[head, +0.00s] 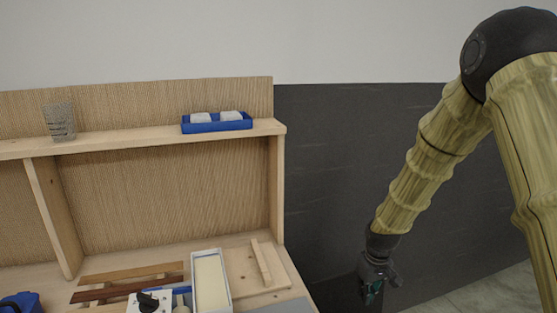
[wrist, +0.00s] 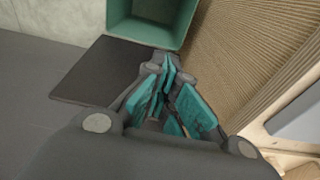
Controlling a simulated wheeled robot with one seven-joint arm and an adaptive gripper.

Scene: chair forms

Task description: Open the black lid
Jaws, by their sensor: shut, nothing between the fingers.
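A dark flat square panel (wrist: 98,72) lies beside an open teal box (wrist: 150,22) in the wrist view; it may be the black lid, but I cannot tell for sure. No black lid is clear in the head view. My gripper (head: 373,291) hangs to the right of the wooden desk, at the bottom of the head view. In the wrist view my gripper (wrist: 166,98) is shut and empty, with its teal finger pads near the panel's right edge. I cannot judge the gap between them.
The wooden desk (head: 265,245) holds a white-edged tray (head: 210,282), wooden slats (head: 125,285) and a white box with a black knob (head: 150,303). A woven panel (wrist: 235,65) rises right of my gripper.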

